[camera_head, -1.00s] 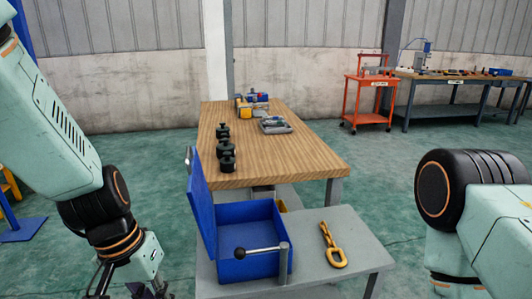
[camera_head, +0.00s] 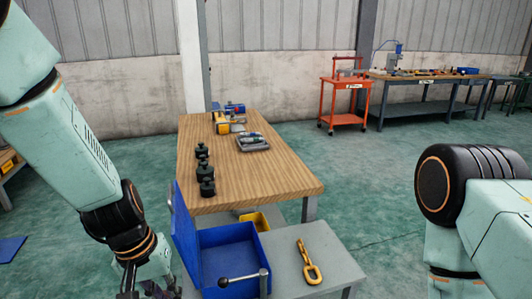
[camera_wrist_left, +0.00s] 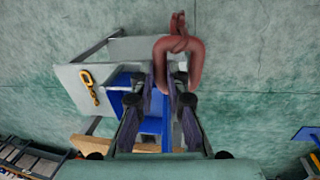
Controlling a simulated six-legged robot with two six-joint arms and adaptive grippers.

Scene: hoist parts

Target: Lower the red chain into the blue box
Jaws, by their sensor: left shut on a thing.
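The red chain (camera_wrist_left: 180,58) shows in the left wrist view as thick reddish links. My left gripper (camera_wrist_left: 170,88) is shut on it, and the links extend beyond the fingertips. In the head view the left gripper (camera_head: 148,291) is at the bottom edge, left of the blue box, and the chain is out of sight there. The blue box (camera_head: 232,257) stands on a grey bench with its lid (camera_head: 185,230) raised on the left. The box also shows behind the fingers in the left wrist view (camera_wrist_left: 152,124). My right gripper is out of view.
A lever with a black knob (camera_head: 224,282) stands at the box's front. Behind is a wooden table (camera_head: 260,172) with dark weights (camera_head: 206,186) and a grey tray (camera_head: 253,143).

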